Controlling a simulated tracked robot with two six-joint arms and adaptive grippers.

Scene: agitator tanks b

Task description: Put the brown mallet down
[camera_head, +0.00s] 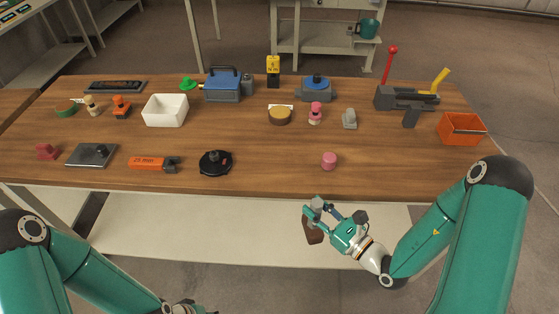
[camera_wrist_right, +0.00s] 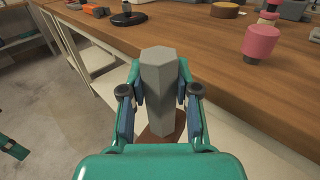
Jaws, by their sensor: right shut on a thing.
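My right gripper (camera_head: 318,212) is shut on the brown mallet. It is in front of the table's front edge, not over the top. The mallet's brown part (camera_head: 312,232) hangs below the fingers and its grey hexagonal part sticks up between them. In the right wrist view the grey part (camera_wrist_right: 158,80) stands between the two fingers (camera_wrist_right: 160,92), with the brown part (camera_wrist_right: 163,125) below, partly hidden by the gripper. My left gripper (camera_head: 187,307) is only partly seen at the bottom edge; its fingers are not clear.
A black disc (camera_head: 215,163), an orange tool (camera_head: 153,163) and an orange bin (camera_head: 461,129) stand around. A pale lower shelf (camera_head: 230,230) lies below.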

